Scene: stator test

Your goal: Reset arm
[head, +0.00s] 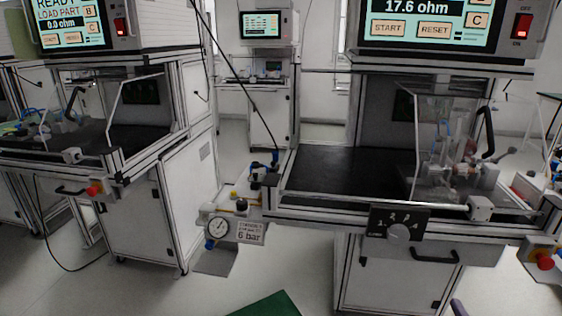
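Neither of my grippers shows clearly in the head view, and no arm of mine can be made out. A small dark, rounded piece (458,307) pokes in at the bottom edge, right of centre; I cannot tell what it is. The right test station (330,212) stands close in front, with a black work surface (335,170). A clear guard (432,150) with a black handle (487,132) covers a fixture at its right side. The screen (425,20) above reads 17.6 ohm with START and RESET buttons.
A second station with a screen (70,25) reading READY, LOAD PART stands at left. A third station (262,75) is farther back. A pressure gauge (218,228) and 6 bar sign hang between. A green patch (270,304) lies low.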

